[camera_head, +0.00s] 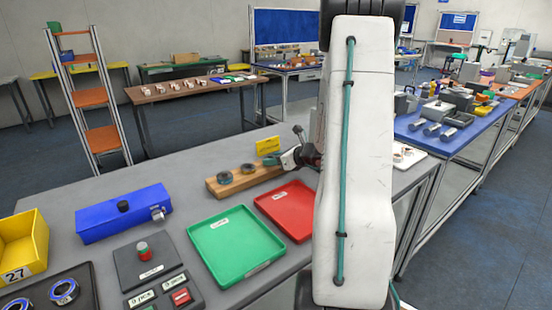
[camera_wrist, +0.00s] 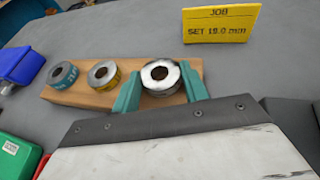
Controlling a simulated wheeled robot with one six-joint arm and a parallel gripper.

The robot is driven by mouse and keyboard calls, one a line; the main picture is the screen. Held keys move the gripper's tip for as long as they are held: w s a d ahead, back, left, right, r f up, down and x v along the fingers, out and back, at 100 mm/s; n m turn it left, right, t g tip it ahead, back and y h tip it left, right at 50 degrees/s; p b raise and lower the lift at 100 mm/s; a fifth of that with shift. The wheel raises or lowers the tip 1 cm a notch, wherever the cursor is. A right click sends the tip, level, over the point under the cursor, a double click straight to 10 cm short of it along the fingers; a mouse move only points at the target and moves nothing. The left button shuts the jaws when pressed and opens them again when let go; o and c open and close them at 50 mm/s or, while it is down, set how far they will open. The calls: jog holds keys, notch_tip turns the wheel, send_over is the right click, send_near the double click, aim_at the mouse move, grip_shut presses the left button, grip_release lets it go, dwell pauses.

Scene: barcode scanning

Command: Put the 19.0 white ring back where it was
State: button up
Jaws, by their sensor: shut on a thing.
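The white ring (camera_wrist: 160,72) is at the right end of a wooden block (camera_wrist: 95,98) in the wrist view, its hole facing up. My gripper (camera_wrist: 159,90) is shut on it, one teal finger on each side. I cannot tell whether the ring rests on the block or is held just above it. A ring with a teal band (camera_wrist: 62,75) and one with a yellow band (camera_wrist: 102,75) stand on the block to its left. In the head view my gripper (camera_head: 287,160) is at the right end of the block (camera_head: 215,189); the white ring is not clearly visible there.
A yellow card (camera_wrist: 221,24) reading "JOB SET 19.0 mm" stands behind the block. A red tray (camera_head: 290,208) and a green tray (camera_head: 235,246) lie in front. A blue box (camera_head: 125,215) and a yellow bin (camera_head: 22,245) are to the left.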

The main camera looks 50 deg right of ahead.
jog(key=o, duration=1.2)
jog(key=shift+o, duration=0.2)
